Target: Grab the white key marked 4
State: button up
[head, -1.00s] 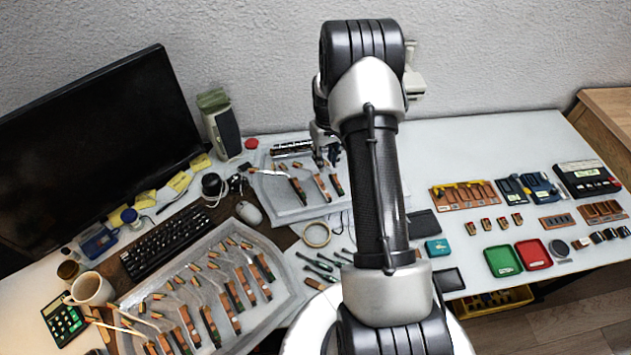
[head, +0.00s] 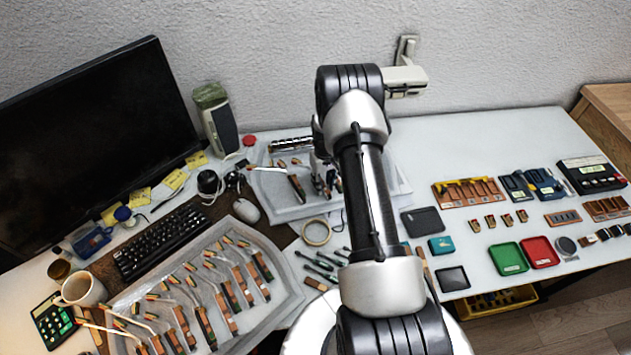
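I cannot make out a white key marked 4; no number on the small parts is readable at this size. My gripper (head: 324,186) is low over the upper clear tray (head: 285,213), among the slim wood-and-dark piano action parts there. My arm hides part of it, so I cannot tell whether its fingers are open or hold anything. One of these parts (head: 297,188) stands just left of the gripper, and a thin pale stick (head: 266,168) lies further left. The lower clear tray (head: 283,300) holds several similar parts with pale stems.
A monitor (head: 90,140), keyboard (head: 160,243), mouse (head: 246,210) and mug (head: 82,289) fill the left. A tape roll (head: 316,233) lies between the trays. Green (head: 508,259) and red (head: 537,252) dishes sit at right.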

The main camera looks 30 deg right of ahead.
jog(key=shift+f, duration=0.4)
jog(key=shift+r, duration=0.1)
jog(key=shift+c, duration=0.5)
grip_shut()
